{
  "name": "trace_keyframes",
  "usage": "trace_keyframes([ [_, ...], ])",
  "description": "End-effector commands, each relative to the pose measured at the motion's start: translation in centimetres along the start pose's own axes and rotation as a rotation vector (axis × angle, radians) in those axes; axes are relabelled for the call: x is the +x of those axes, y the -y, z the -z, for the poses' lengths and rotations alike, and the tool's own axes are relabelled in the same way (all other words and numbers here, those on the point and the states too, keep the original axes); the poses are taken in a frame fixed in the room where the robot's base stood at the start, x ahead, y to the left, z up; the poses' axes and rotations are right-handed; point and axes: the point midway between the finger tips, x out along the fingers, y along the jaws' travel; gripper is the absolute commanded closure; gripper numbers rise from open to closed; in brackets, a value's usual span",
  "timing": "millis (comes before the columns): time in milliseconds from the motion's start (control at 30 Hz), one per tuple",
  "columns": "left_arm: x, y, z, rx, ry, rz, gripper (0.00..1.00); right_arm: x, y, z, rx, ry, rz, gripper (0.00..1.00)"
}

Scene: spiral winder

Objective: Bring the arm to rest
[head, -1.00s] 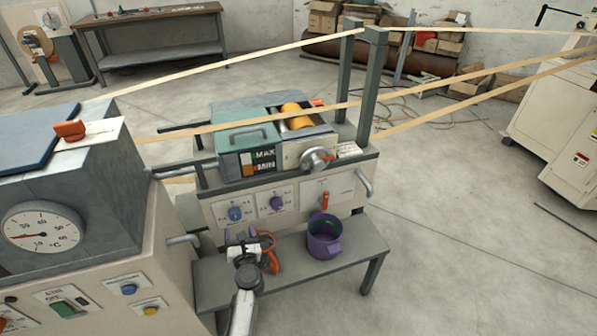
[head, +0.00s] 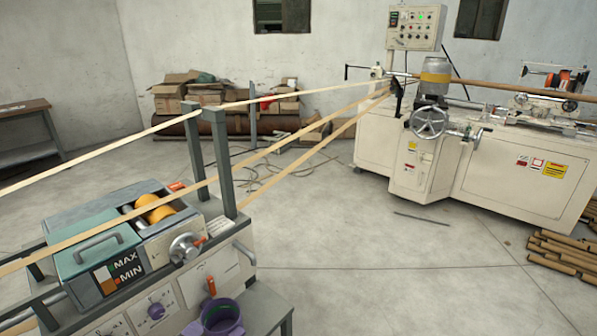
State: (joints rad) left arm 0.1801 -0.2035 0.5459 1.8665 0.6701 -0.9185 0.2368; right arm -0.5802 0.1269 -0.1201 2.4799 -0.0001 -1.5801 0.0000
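Neither of my arms nor my grippers show in the head view now. The glue unit (head: 105,243) with its green lid, yellow roller (head: 154,208) and MAX/MIN level plate (head: 120,271) stands at the lower left. A purple pot (head: 221,318) sits at the bottom edge on the low grey shelf (head: 262,309), partly cut off. Pale paper strips (head: 237,168) run from the left past the grey posts (head: 219,160) to the winding machine (head: 402,150) at the right.
A handwheel (head: 428,122) and control box (head: 415,28) are on the winding machine. Brown tubes (head: 566,258) lie stacked at the right edge. Cardboard boxes (head: 208,95) stand by the back wall. A thin dark rod (head: 422,218) lies on otherwise open floor in the middle.

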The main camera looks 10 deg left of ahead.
Motion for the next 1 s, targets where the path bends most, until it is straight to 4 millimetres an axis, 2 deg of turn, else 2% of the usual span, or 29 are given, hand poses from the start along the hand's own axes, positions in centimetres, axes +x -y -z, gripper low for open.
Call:
trace_keyframes([
  [33,-0.8,-1.3,-0.8,0.142,0.071,0.041,0.31,-0.3,0.0,0.1,0.001,0.000,0.001,1.00],
  [167,-3.8,-3.2,-3.1,0.477,0.254,0.181,0.31,-1.7,0.0,0.6,0.004,-0.001,0.003,1.00],
  [267,-7.5,-4.4,-4.6,0.691,0.377,0.305,0.31,-3.3,0.0,1.1,0.006,-0.002,0.005,1.00],
  [400,-14.0,-6.5,-6.3,0.909,0.494,0.467,0.31,-6.6,0.0,2.2,0.009,-0.003,0.007,1.00],
  [533,-18.6,-8.5,-8.0,1.036,0.537,0.498,0.31,-9.3,-0.1,3.1,0.010,-0.003,0.008,1.00],
  [667,-22.8,-9.5,-10.3,1.101,0.639,0.482,0.31,-11.9,-0.2,3.9,0.010,-0.002,0.008,1.00],
  [800,-26.7,-8.8,-12.4,1.126,0.772,0.502,0.31,-14.3,-0.3,4.6,0.010,-0.002,0.008,1.00],
  [1000,-32.4,-7.7,-13.2,1.112,0.914,0.572,0.31,-17.4,-0.6,5.6,0.005,-0.001,0.004,1.00],
])
